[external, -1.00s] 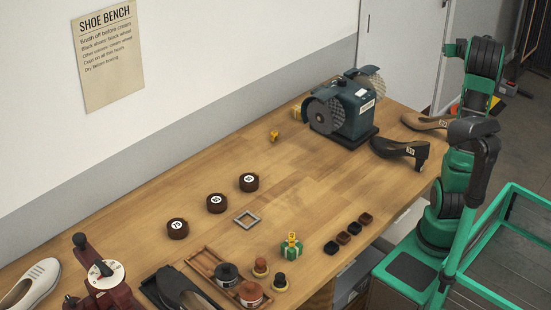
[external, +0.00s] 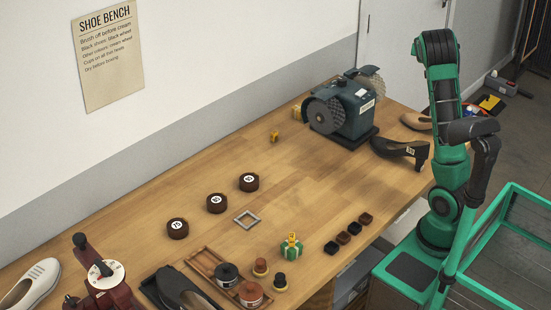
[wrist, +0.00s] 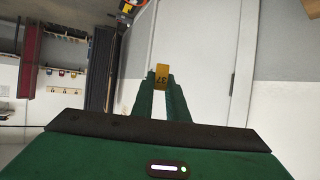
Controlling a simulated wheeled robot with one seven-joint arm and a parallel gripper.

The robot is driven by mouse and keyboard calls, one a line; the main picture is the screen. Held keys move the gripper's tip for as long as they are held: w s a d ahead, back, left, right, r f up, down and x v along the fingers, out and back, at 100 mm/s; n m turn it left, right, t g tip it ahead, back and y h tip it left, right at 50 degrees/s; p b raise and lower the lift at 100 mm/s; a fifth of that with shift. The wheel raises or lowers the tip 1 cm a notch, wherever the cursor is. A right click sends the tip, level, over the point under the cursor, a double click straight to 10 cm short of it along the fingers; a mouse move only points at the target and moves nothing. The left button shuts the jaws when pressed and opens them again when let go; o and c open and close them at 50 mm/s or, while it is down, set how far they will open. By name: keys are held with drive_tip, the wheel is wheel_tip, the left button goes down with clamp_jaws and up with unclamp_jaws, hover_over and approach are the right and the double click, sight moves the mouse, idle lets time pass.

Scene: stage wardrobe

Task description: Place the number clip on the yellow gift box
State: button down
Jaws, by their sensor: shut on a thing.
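In the wrist view my gripper (wrist: 161,86) is shut on a yellow number clip (wrist: 162,76) marked 37, held up in the air facing a pale door. A green gift box (external: 291,249) with yellow ribbon stands near the front edge, with a yellow piece on top. A small yellow piece (external: 274,136) lies left of the grinder.
The grinder (external: 345,105) fills the back of the bench, with a black shoe (external: 400,149) to its right. The bench's middle is clear.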

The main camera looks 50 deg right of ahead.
drive_tip(key=w+a+r+m+g+h, duration=0.1)
drive_tip(key=w+a+r+m+g, duration=0.2)
drive_tip(key=w+a, duration=0.75)
drive_tip(key=w+a+r+m+g, duration=0.2)
drive_tip(key=w+a+r, duration=0.45)
drive_tip(key=a, duration=0.65)
drive_tip(key=w+a, duration=0.4)
drive_tip(key=a, duration=1.2)
drive_tip(key=w+a, duration=0.4)
drive_tip(key=a, duration=1.2)
hover_over(299, 107)
drive_tip(key=f, duration=2.1)
drive_tip(key=shift+s+a+f, duration=0.15)
drive_tip(key=shift+a+f, duration=0.05)
drive_tip(key=shift+f, duration=2.15)
